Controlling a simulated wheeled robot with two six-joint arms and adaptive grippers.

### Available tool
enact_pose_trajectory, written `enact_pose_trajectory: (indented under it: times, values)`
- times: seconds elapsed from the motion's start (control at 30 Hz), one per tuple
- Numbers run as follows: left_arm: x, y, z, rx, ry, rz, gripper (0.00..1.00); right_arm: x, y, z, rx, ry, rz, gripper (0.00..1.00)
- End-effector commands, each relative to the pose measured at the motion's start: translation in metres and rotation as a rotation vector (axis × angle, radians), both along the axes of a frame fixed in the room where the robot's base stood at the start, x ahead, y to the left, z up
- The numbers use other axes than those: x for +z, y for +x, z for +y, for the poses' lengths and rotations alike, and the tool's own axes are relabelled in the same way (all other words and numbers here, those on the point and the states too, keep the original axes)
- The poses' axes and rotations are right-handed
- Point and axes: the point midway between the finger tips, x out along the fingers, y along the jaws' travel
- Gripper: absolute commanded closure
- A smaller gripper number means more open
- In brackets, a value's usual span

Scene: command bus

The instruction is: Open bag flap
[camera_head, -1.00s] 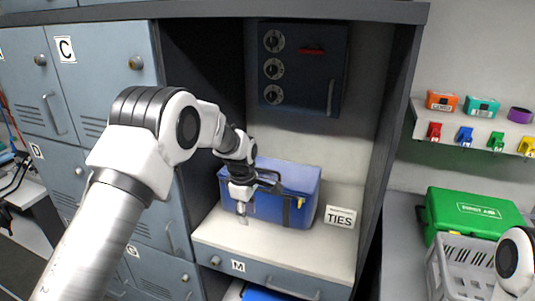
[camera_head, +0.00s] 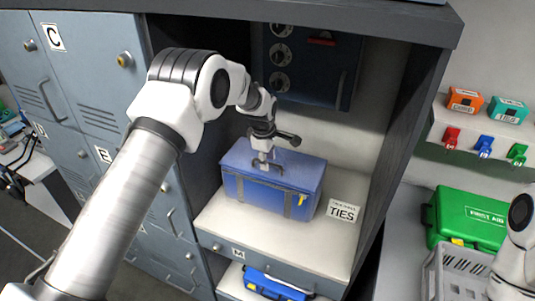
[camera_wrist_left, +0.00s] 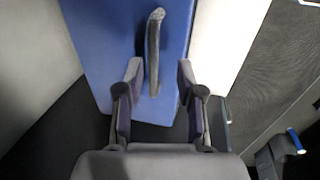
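The blue bag (camera_head: 262,196) stands closed on the white shelf of an open locker bay. Its flap (camera_head: 303,170) lies flat on top, and dark straps with a yellow tag run down its front. My left gripper (camera_head: 265,180) points down over the top of the bag. In the left wrist view my left gripper (camera_wrist_left: 159,68) is open. A dark grey handle (camera_wrist_left: 154,45) stands up from the blue top (camera_wrist_left: 105,50) and lies between the two fingers, with a visible gap on each side. My right gripper is not in view; only part of my right arm shows at the right edge.
A white TIES sign (camera_head: 342,210) stands right of the bag. Dark bay walls (camera_head: 400,140) close in on both sides, and a dark panel with dials (camera_head: 305,65) hangs behind. A green first-aid case (camera_head: 468,220) and a grey basket (camera_head: 450,272) are at the right.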

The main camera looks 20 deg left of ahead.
Motion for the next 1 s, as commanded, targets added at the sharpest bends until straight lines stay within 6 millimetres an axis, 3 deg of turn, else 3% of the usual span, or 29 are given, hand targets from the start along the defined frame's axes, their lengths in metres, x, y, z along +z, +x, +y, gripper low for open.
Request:
enact_pose_trajectory:
  times: [0.23, 0.27, 0.33, 0.37, 0.77, 1.0]
  values:
    - [-0.004, 0.001, 0.0, 0.0, 0.0, -0.001, 0.63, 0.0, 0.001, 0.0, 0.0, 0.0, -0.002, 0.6]
    - [-0.004, 0.001, 0.0, 0.0, 0.0, -0.001, 0.7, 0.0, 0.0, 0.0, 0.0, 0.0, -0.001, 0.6]
    - [-0.004, 0.001, 0.0, 0.0, 0.0, 0.0, 0.95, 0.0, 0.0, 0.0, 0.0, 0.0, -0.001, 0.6]
    - [-0.004, 0.001, 0.0, 0.0, 0.0, -0.001, 1.0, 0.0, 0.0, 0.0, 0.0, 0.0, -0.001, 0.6]
    - [-0.002, 0.001, 0.0, 0.0, 0.0, 0.001, 1.0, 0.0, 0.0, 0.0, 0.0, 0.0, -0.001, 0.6]
    - [0.009, 0.007, 0.0, 0.0, 0.0, -0.004, 1.0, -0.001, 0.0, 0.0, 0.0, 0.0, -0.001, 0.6]
